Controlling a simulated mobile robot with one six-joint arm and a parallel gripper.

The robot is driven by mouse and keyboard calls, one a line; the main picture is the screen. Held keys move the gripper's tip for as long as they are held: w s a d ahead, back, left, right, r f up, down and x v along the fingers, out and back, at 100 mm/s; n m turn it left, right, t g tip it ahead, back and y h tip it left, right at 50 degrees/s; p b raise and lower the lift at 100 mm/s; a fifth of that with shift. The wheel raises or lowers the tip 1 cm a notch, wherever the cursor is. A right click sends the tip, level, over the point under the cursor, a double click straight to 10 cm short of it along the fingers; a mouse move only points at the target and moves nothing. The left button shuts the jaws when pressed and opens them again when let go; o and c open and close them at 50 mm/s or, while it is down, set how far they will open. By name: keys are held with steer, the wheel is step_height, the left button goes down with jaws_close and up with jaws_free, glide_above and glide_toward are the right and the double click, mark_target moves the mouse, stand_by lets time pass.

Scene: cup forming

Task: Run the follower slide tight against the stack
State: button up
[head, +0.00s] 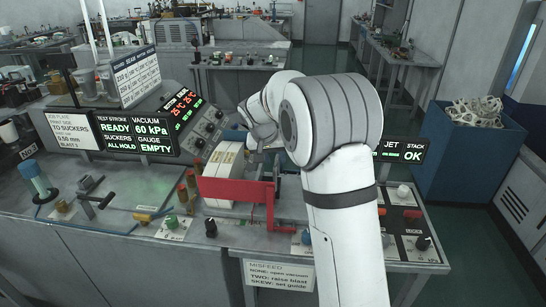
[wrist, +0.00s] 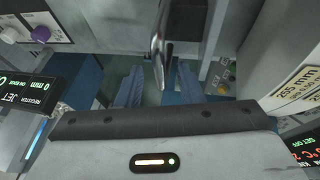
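The stack (head: 224,165) appears as a pale block standing in the feeder on the bench, behind a red bracket (head: 238,190). My gripper is mostly hidden behind my arm in the head view, just right of the stack. In the wrist view my gripper (wrist: 158,82) has two bluish fingers standing apart. A shiny metal bar with a rounded end (wrist: 161,48) shows between or beyond them; it may belong to the follower slide, but I cannot tell. Contact with the fingers is not clear. Whether the slide touches the stack is hidden.
Displays (head: 138,133) read "TEST STROKE READY" and "GAUGE EMPTY"; a jet and stack display (head: 402,150) reads OK. Knobs (head: 211,228) line the bench front. A blue bin (head: 462,150) stands right, with open floor beyond the bench.

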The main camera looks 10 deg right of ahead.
jaws_close()
stand_by(0.5)
